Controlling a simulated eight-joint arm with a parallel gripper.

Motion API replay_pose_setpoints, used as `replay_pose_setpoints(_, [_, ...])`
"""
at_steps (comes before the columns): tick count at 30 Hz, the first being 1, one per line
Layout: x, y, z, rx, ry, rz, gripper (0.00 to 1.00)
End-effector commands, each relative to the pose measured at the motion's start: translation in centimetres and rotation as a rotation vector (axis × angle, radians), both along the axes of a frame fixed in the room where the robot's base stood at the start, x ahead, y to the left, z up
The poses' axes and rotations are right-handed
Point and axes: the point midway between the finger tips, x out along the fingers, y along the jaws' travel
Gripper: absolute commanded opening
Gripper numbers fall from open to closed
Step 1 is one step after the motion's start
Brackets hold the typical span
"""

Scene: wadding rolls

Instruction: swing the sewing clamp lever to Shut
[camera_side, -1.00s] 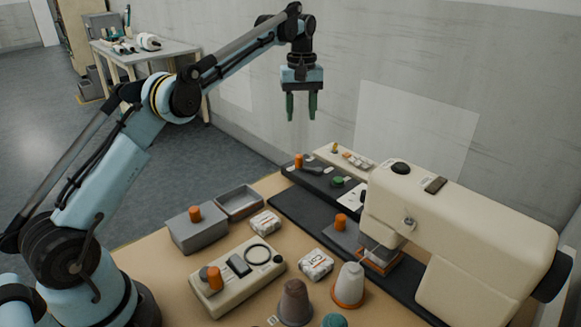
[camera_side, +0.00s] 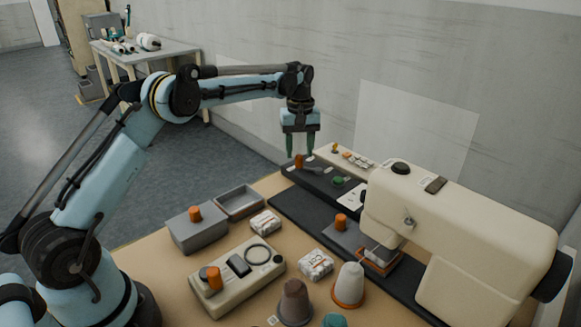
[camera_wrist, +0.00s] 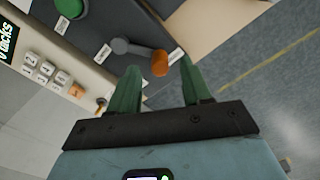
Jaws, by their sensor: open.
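A grey lever (camera_wrist: 133,48) with an orange knob (camera_wrist: 160,62) is mounted on a dark control panel (camera_wrist: 95,35). Its knob points toward a small white label (camera_wrist: 176,55), and a second label (camera_wrist: 103,53) lies near its pivot; I cannot read either. In the side view the orange knob (camera_side: 299,161) is at the panel's far end, with the lever running right from it. My gripper (camera_side: 299,152) is open and points down just above the knob. In the wrist view its green fingers (camera_wrist: 160,77) stand either side of the knob. I cannot tell whether they touch it.
A green button (camera_side: 337,182) sits along the same panel. Behind is a strip of white keys (camera_side: 357,160). The cream sewing machine (camera_side: 465,215) stands to the right. A grey box (camera_side: 197,235), an open tray (camera_side: 241,201) and thread cones (camera_side: 348,285) occupy the table nearer.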

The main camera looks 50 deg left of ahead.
Motion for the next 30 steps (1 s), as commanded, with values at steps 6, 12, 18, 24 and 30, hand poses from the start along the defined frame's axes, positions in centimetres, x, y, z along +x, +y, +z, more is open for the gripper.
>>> replay_pose_setpoints(6, [0.0,0.0,-1.6,0.000,0.000,0.000,0.48])
replay_pose_setpoints(12, [0.0,0.0,-1.8,0.000,0.000,0.000,0.48])
replay_pose_setpoints(18, [0.0,0.0,-1.8,0.000,0.000,0.000,0.33])
replay_pose_setpoints(24, [0.0,0.0,-1.8,0.000,0.000,0.000,0.03])
replay_pose_setpoints(30, [0.0,0.0,-1.8,0.000,0.000,-0.005,0.00])
